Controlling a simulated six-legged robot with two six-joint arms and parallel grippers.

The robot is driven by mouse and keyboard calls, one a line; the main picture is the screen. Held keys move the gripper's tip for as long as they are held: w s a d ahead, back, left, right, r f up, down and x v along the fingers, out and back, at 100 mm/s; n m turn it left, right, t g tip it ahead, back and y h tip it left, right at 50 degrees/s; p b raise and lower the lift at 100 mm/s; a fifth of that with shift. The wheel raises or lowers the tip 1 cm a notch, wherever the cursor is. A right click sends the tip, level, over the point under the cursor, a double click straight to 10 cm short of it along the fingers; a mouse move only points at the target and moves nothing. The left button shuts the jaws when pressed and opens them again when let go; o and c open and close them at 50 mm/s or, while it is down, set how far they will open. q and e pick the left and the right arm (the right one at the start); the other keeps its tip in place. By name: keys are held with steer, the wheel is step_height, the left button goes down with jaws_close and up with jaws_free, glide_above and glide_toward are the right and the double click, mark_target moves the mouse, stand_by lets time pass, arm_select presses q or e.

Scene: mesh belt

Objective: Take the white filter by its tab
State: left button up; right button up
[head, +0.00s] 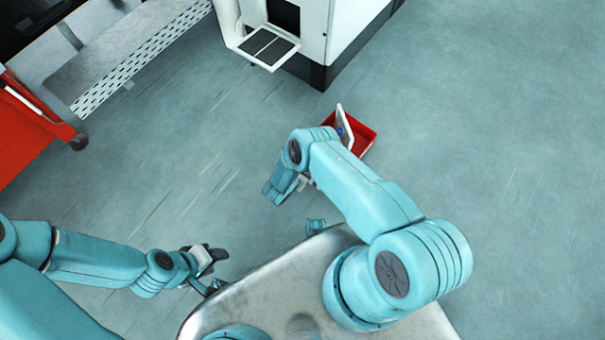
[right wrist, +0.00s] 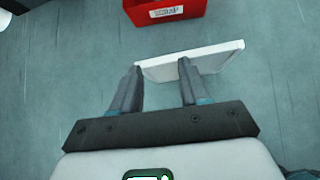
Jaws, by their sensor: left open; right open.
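The white filter (right wrist: 200,58) is a thin flat white panel lying across the far end of my right gripper in the right wrist view. In the head view, a white panel (head: 344,127) stands tilted by a red bin, partly behind my right arm. My right gripper (right wrist: 159,67) is open, its fingertips at the filter's near edge; the right fingertip overlaps it in the picture. I cannot tell whether they touch. I cannot make out the tab. My left gripper (head: 212,262) is open and empty, low at the left, well away from the filter.
The red bin (head: 362,136) with a pale label also shows in the right wrist view (right wrist: 165,10), just beyond the filter. A white machine (head: 345,28) with a dark base stands behind it. A red cart (head: 28,125) and perforated metal step (head: 150,50) are at upper left. Floor at right is clear.

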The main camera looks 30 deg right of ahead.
steer(key=s+a+f+b, duration=0.3)
steer(key=s+f, duration=0.2)
steer(key=f, duration=0.3)
steer(key=shift+n, duration=0.3)
steer(key=b+x, duration=0.9)
steer(key=shift+s+d+f+b, duration=0.1)
steer(key=shift+d+f+b, duration=0.2)
steer(key=shift+f+b, duration=0.1)
arm_select(q)
step_height(320, 180, down, 14)
steer(key=w+a+b, duration=0.1)
steer(key=shift+a+n+t, duration=0.3)
steer(key=shift+a, duration=0.1)
arm_select(e)
steer(key=shift+w+d+f, duration=0.25)
steer(key=shift+d+f, duration=0.2)
steer(key=shift+d, duration=0.05)
arm_select(q)
steer(key=shift+w+r, duration=0.1)
arm_select(e)
jaws_close()
stand_by(1.7)
steer(key=shift+o, duration=0.8)
jaws_free()
